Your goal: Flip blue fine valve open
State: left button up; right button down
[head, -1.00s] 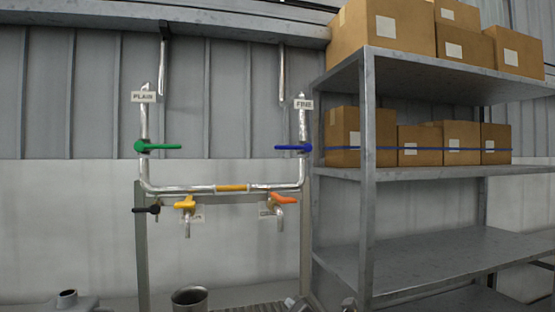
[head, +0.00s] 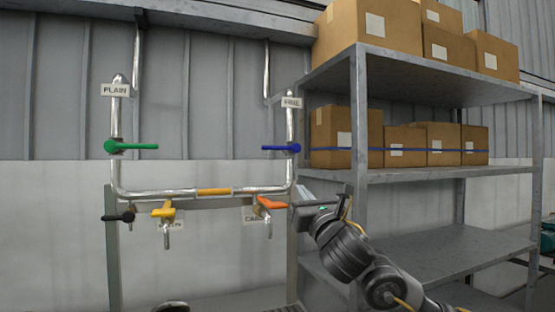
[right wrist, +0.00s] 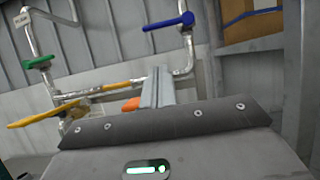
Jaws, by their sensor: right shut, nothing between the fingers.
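The blue valve handle (head: 282,148) sits on the right-hand pipe under the FINE label (head: 292,102). Its lever lies across the pipe, pointing left. In the right wrist view the blue handle (right wrist: 168,22) is at the top, beyond the fingers and apart from them. My right gripper (head: 302,190) is below and slightly right of the blue handle, close to the orange handle. It also shows in the right wrist view (right wrist: 157,85), its fingers shut together with nothing between them. My left gripper is not in view.
A green handle (head: 133,147) is on the PLAIN pipe at left. Yellow (head: 163,212), orange (head: 271,204) and black (head: 119,217) handles sit on the lower taps. A metal shelf (head: 450,172) with cardboard boxes (head: 345,137) stands close on the right. The wall space between the pipes is clear.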

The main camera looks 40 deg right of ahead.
jog(key=p, duration=0.4)
send_near(278, 148)
pick_arm(q)
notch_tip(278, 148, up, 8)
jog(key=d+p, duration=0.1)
jog(key=p, duration=0.3)
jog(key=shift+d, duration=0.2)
pick_arm(e)
jog(key=w+d, duration=0.1)
jog(key=w, duration=0.6)
jog(key=shift+w+d+r, duration=0.4)
jog(key=shift+r, duration=0.05)
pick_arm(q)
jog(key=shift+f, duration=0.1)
pick_arm(e)
jog(key=shift+a+r+m+h, duration=0.2)
jog(key=shift+m+h, duration=0.2)
jog(key=shift+m, duration=0.2)
